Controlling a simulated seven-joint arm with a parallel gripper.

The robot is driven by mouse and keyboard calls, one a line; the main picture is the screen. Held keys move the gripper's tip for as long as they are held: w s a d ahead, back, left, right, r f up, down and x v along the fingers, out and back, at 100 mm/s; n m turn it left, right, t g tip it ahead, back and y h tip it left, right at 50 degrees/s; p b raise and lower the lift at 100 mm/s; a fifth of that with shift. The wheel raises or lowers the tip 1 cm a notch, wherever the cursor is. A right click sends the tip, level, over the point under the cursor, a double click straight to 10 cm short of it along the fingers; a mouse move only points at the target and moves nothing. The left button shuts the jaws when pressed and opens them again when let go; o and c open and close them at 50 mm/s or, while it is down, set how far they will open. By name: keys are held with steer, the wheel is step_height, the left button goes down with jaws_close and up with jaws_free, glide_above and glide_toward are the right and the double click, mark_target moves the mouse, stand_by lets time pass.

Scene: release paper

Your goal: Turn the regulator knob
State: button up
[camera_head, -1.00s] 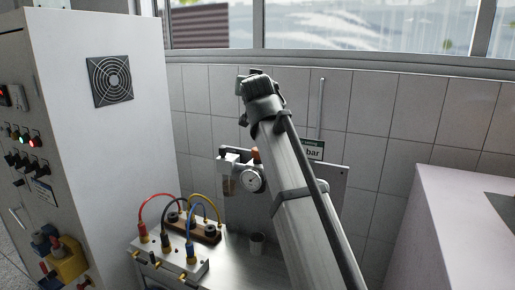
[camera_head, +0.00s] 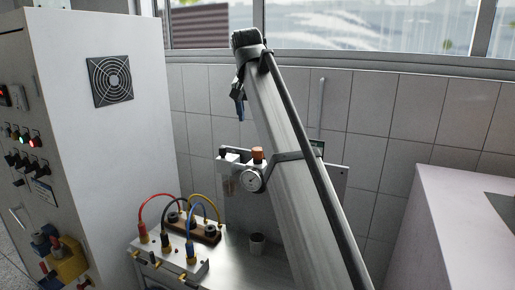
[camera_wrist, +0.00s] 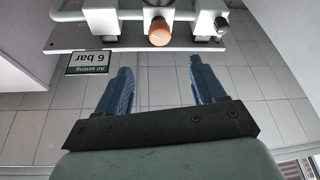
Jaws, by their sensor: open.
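The orange-brown regulator knob (camera_head: 257,154) sits on top of the regulator, above a round gauge (camera_head: 252,180), on a grey panel. In the wrist view the knob (camera_wrist: 160,33) is near the top centre, beyond the fingertips and roughly in line with the gap between them. My gripper (camera_wrist: 160,66) has two blue fingers spread apart with nothing between them. In the head view my gripper (camera_head: 239,104) hangs above the knob, apart from it, and is partly hidden by my arm.
A green sign (camera_wrist: 88,62) reads "Air setting 6 bar", upside down in the wrist view. A bench (camera_head: 225,262) carries terminals with coloured cables (camera_head: 180,215) and a small cup (camera_head: 257,244). A cabinet (camera_head: 105,150) stands left, a white block (camera_head: 465,220) right.

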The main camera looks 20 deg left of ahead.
mark_target(258, 149)
steer(key=x, duration=1.3)
steer(key=shift+w+f, duration=0.2)
steer(key=shift+f, duration=0.05)
steer(key=c, duration=1.1)
